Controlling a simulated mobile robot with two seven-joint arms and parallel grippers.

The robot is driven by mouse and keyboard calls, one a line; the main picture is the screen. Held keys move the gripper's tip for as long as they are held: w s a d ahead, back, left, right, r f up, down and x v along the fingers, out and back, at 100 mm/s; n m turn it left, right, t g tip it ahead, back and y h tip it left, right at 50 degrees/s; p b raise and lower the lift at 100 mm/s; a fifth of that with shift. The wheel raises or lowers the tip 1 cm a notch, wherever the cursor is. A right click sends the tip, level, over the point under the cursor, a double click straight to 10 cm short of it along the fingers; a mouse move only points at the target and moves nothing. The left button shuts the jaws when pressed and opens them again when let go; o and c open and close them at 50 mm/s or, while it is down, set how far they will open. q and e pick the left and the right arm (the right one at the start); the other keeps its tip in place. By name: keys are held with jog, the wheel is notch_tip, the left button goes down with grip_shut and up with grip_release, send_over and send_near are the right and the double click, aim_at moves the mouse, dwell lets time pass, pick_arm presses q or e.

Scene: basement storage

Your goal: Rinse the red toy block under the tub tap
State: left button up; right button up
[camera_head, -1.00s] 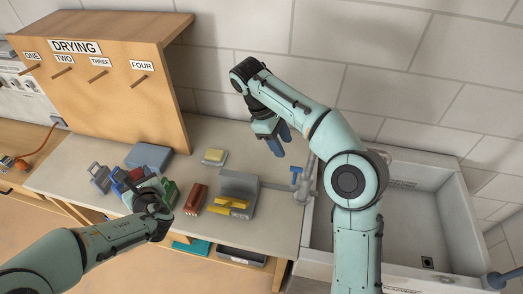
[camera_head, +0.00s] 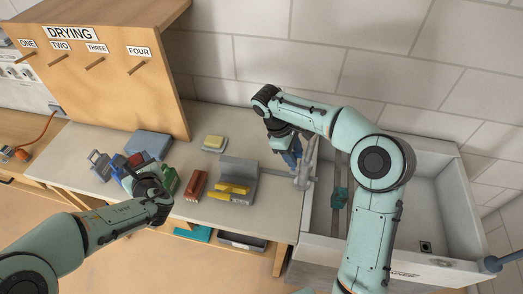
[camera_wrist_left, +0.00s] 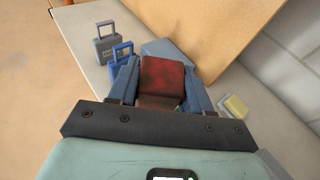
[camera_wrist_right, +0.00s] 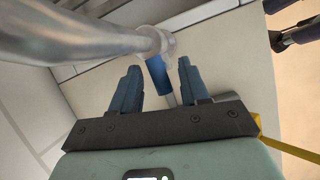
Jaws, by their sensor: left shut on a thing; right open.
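My left gripper (camera_head: 140,170) is shut on the red toy block (camera_wrist_left: 162,80), which has dark smudges. The block (camera_head: 138,158) is held over the left part of the bench. The metal tap (camera_head: 304,168) stands at the left edge of the white tub (camera_head: 452,185). My right gripper (camera_head: 291,158) is open beside the tap. In the right wrist view, the tap's blue handle (camera_wrist_right: 157,72) lies between or just beyond the open fingers; I cannot tell if they touch it. The spout (camera_wrist_right: 75,38) crosses the upper left there.
A wooden drying board (camera_head: 110,75) with numbered pegs stands behind the bench. The bench holds a yellow sponge (camera_head: 214,143), a red brush-like thing (camera_head: 195,185), a grey holder with yellow pieces (camera_head: 237,178) and small caddies (camera_head: 99,163). My right arm crosses above the tub.

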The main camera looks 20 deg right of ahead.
jog(key=shift+f, duration=0.1)
